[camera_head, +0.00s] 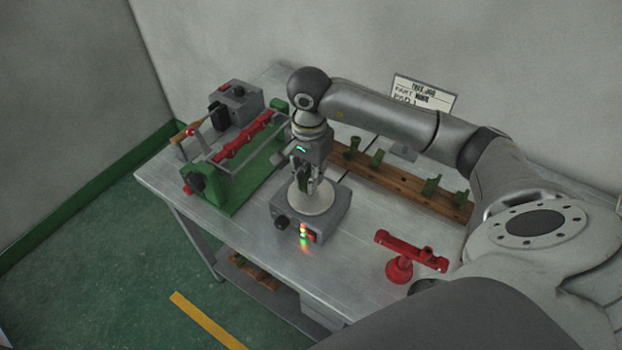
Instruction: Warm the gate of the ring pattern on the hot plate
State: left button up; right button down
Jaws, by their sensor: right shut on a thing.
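The hot plate (323,213) is a grey box with a pale round plate on top, a black knob and lit indicator lights on its front. It stands in the middle of the table. My right gripper (304,184) points down right over the round plate and is shut on a small dark green piece, which seems to be the ring pattern (304,180). The fingers hide much of it. I cannot tell whether its gate touches the plate. My left gripper is not in view.
A wooden rack (402,181) with several green patterns stands behind. A green fixture (243,182) with a red bar and a grey box (238,101) is at left. A sign (423,94) stands at the back. Bare table lies before the hot plate.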

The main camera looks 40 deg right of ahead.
jog(key=shift+s, duration=0.1)
jog(key=shift+r+p, duration=1.3)
jog(key=shift+r, duration=1.7)
